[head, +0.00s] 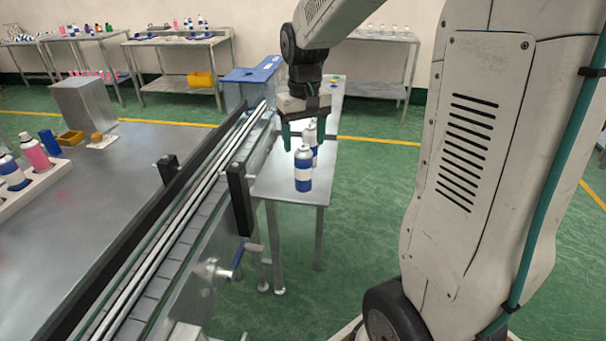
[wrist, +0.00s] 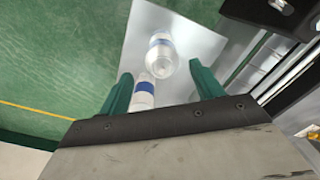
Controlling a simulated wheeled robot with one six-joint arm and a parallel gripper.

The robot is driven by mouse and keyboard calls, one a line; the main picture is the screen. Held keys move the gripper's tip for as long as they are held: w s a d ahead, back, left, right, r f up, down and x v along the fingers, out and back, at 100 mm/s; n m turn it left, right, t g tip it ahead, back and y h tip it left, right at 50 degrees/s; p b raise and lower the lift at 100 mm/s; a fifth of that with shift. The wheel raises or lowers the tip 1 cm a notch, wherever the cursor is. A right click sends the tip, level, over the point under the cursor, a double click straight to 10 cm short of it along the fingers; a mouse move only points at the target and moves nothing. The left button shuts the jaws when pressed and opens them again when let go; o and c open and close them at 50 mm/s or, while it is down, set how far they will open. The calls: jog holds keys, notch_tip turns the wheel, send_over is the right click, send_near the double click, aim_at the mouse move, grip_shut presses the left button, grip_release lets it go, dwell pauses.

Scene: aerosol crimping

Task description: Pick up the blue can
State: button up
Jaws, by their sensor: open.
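A blue can with a white band and white top (head: 303,169) stands upright on the narrow metal side table (head: 262,184). A second blue and white can (head: 313,136) stands just behind it, partly hidden by it and by my gripper. My gripper (head: 304,146) is open, with its green fingers pointing down around the rear can's upper part. In the wrist view, one can (wrist: 142,97) shows near the left finger, between the fingertips and partly hidden by my gripper. The other can (wrist: 162,56) shows farther out, beyond the fingertips. I cannot tell whether a finger touches a can.
A conveyor with rails (head: 180,240) runs along the left of the side table. A blue bin (head: 254,75) stands behind. A large metal table (head: 110,190) at left holds a white rack (head: 40,185) with cans. Green floor is open at right.

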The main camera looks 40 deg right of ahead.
aim_at(303, 159)
jog(key=f, duration=0.6)
jog(key=shift+a, duration=0.2)
jog(key=c, duration=1.1)
